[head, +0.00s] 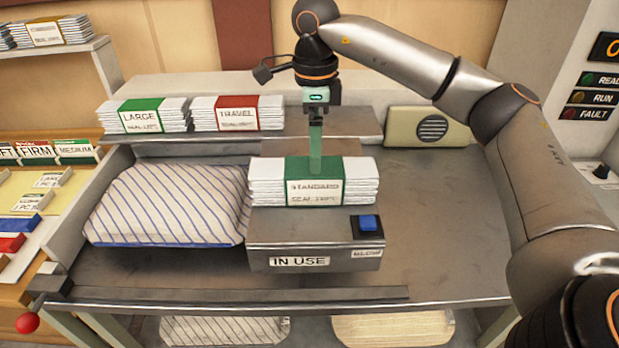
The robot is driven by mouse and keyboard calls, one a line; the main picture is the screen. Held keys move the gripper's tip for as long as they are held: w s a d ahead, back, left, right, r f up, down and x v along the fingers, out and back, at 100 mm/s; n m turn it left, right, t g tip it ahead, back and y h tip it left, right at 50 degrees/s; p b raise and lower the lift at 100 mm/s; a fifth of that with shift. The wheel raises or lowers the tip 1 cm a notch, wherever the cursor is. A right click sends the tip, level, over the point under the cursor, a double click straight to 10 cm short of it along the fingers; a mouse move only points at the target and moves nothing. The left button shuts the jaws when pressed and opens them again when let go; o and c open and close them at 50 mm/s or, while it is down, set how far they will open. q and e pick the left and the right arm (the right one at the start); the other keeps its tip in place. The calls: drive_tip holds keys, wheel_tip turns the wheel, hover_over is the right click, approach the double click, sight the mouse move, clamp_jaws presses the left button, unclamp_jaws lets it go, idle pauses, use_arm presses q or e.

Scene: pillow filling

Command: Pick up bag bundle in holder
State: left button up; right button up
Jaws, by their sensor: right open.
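A white bag bundle (265,186) with a green band labelled "STANDARD" lies on the metal holder (262,240) marked "IN USE". My right gripper (315,168) points straight down over the middle of this bundle. Its green fingers reach the bundle's green band; they line up in this view, so the gap between them is hidden. The jaws are open, and I cannot tell whether the tips touch the bundle. My left gripper is not in view.
On the shelf behind lie a "LARGE" bundle (140,116) and a "TRAVEL" bundle (224,113). A striped pillow (168,205) lies left of the holder. A blue button (368,222) is at the holder's right front. The bench top (440,240) to the right is clear.

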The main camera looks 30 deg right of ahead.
sight(314, 181)
drive_tip(key=f, duration=0.8)
drive_tip(key=shift+s+a+f, duration=0.1)
drive_tip(key=shift+s+f, duration=0.1)
drive_tip(key=shift+f, duration=0.2)
drive_tip(key=shift+c, duration=0.4)
drive_tip(key=shift+r, duration=0.1)
clamp_jaws()
